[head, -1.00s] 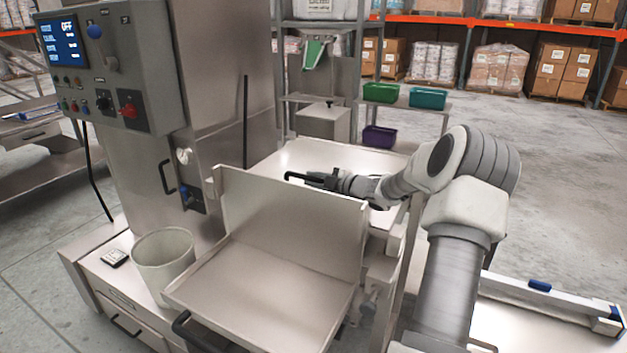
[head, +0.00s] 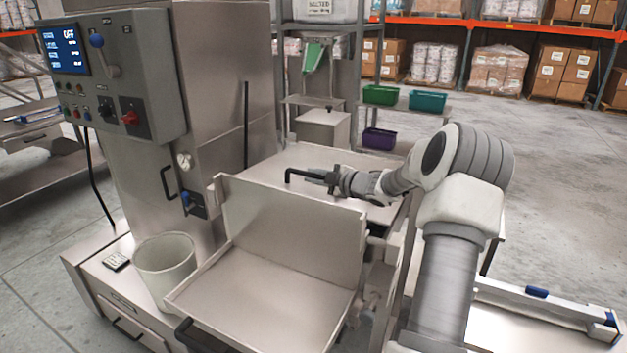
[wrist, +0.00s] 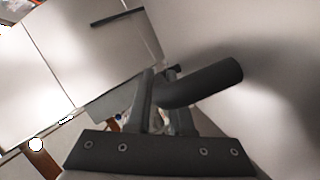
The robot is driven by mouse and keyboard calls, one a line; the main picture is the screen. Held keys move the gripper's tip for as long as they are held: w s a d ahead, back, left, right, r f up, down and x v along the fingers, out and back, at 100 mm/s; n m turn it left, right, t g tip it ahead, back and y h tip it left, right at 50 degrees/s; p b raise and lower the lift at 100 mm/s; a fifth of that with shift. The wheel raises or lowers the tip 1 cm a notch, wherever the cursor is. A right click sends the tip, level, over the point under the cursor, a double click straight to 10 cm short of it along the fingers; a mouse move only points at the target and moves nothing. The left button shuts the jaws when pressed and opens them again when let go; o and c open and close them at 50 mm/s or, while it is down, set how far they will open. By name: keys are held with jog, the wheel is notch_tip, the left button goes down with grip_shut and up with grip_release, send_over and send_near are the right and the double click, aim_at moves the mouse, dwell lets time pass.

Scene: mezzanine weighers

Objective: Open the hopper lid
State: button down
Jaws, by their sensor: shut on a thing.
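A bare metal panel (head: 290,225) stands upright at the back of a shallow metal tray-like top (head: 265,295) in the head view. I cannot tell for certain whether this panel is the hopper lid. My gripper (head: 328,180) is behind the panel, reaching in from the right. It is shut on a black bent bar handle (head: 300,173), which sticks out to the left. In the wrist view the handle (wrist: 205,86) passes between my fingers (wrist: 163,105) and points up and right. Where the handle is fixed is hidden.
A metal column with a control box (head: 115,75) stands at left. A pale bucket (head: 165,262) sits beside the tray-like top. A metal surface (head: 265,168) lies under my gripper. A rack with green (head: 380,95) and purple (head: 379,139) bins stands behind. Open floor (head: 560,150) lies right.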

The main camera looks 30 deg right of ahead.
jog(key=w+d+r+m+p, duration=0.1)
jog(key=d+r+p, duration=0.3)
jog(key=r, duration=0.5)
jog(key=w+d+r+m+g+p, duration=0.1)
jog(key=w+d+r+p, duration=0.3)
jog(key=r+p, duration=0.5)
jog(key=shift+w+d+r+y, duration=0.2)
jog(key=shift+d+r+y, duration=0.2)
jog(key=shift+d, duration=0.25)
jog(key=c, duration=0.8)
grip_release()
jog(key=b+v, duration=0.3)
jog(key=v, duration=1.4)
jog(key=shift+d+r, duration=0.15)
jog(key=shift+r, duration=0.1)
